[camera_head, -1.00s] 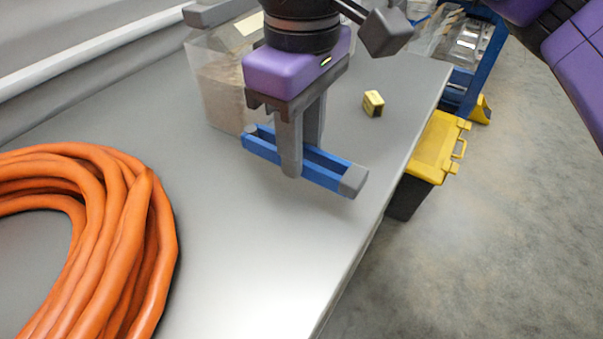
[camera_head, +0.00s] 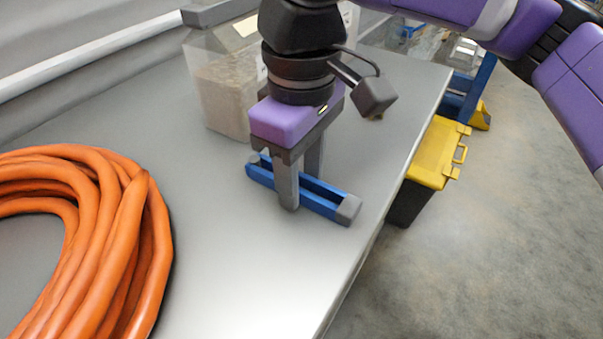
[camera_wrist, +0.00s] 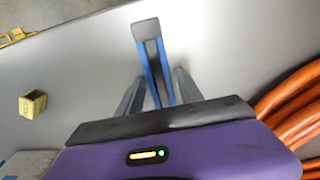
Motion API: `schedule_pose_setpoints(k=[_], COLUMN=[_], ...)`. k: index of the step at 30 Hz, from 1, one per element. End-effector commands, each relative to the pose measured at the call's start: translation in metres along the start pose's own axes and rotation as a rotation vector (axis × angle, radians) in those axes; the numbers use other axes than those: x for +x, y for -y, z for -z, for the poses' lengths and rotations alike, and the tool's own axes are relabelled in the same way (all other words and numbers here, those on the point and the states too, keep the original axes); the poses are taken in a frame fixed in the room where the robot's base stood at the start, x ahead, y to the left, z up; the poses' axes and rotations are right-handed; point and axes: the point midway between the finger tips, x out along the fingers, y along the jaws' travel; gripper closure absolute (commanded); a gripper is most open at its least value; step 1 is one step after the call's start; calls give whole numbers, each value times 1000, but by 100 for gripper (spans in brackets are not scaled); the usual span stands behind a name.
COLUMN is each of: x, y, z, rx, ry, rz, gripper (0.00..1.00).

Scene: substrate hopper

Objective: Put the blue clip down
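The blue clip (camera_head: 325,205) is a long blue bar pair with grey ends. It lies low at the grey table's surface, near the right edge, and appears to rest on it. My gripper (camera_head: 300,195) points down with one finger on each side of the clip's middle. In the wrist view the clip (camera_wrist: 156,65) runs between the fingertips (camera_wrist: 160,78), with a narrow gap visible, clearest on the right side. My gripper looks slightly open around the clip. The near finger hides part of the clip in the head view.
An orange cable coil (camera_head: 135,235) lies on the table (camera_head: 225,270) at left. A clear container of grainy material (camera_head: 222,95) stands behind my gripper. A small yellow block (camera_wrist: 33,104) is on the table. A yellow-lidded black box (camera_head: 436,155) stands beyond the right edge.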

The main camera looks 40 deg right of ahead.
Motion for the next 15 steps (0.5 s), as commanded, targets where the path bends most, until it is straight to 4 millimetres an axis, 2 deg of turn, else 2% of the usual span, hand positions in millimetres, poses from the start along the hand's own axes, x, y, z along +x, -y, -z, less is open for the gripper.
schedule_pose_setpoints(k=[10, 15], x=[-1, -12], y=[0, 0], z=[0, 0], rx=[0, 0], ry=[0, -2], rz=[0, -1], gripper=[49, 49])
